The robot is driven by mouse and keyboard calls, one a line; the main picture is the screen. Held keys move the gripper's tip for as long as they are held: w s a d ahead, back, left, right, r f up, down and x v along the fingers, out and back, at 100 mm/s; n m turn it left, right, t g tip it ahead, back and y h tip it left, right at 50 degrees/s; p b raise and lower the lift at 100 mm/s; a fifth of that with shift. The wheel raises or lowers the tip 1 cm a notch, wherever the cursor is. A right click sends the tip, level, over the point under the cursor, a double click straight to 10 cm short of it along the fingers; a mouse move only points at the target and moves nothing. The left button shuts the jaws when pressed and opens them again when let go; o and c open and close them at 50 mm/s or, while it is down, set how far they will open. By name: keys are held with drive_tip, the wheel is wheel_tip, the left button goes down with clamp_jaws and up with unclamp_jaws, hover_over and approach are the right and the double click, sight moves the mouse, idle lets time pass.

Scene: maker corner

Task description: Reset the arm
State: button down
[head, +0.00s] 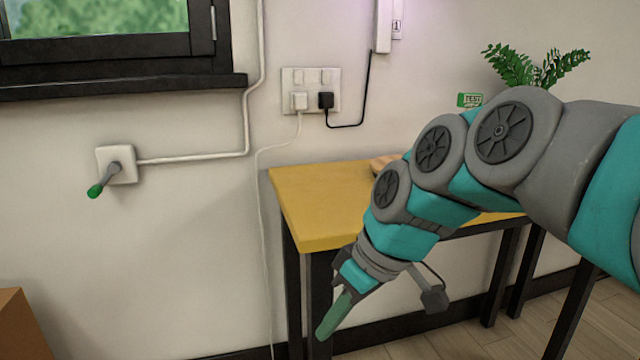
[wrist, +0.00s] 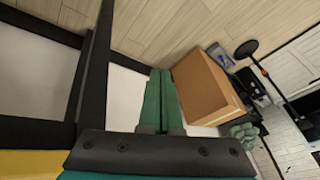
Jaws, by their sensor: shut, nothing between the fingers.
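My gripper (head: 334,316) hangs at the end of my bent arm, in front of the left end of a yellow-topped table, pointing down and to the left. Its green fingers are shut with nothing between them. In the wrist view the two fingers (wrist: 160,100) lie side by side, pointing toward the floor and wall. My arm comes in from the right and covers much of the table in the head view.
The yellow table (head: 310,210) on dark legs stands against the wall. A lever with a green tip (head: 96,190) is on the wall at left, and a double socket (head: 311,90) holds two plugs. A cardboard box (wrist: 205,85) stands on the floor.

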drive_tip(key=s+d+f+m+g+h+p, duration=0.1)
drive_tip(key=s+d+f+m+h, duration=0.1)
drive_tip(key=s+d+f+m, duration=0.3)
drive_tip(key=s+d+f+m+g+h, duration=0.1)
drive_tip(key=s+d+f+m+h, duration=0.2)
drive_tip(key=s+d+f, duration=0.5)
drive_tip(key=s+f+m, duration=0.1)
drive_tip(key=s, duration=0.4)
drive_tip(key=shift+d+f+m+g+p, duration=0.15)
drive_tip(key=shift+d+m+g+p, duration=0.1)
drive_tip(key=shift+m+g+p, duration=0.15)
drive_tip(key=shift+s+a, duration=0.1)
drive_tip(key=shift+a, duration=0.05)
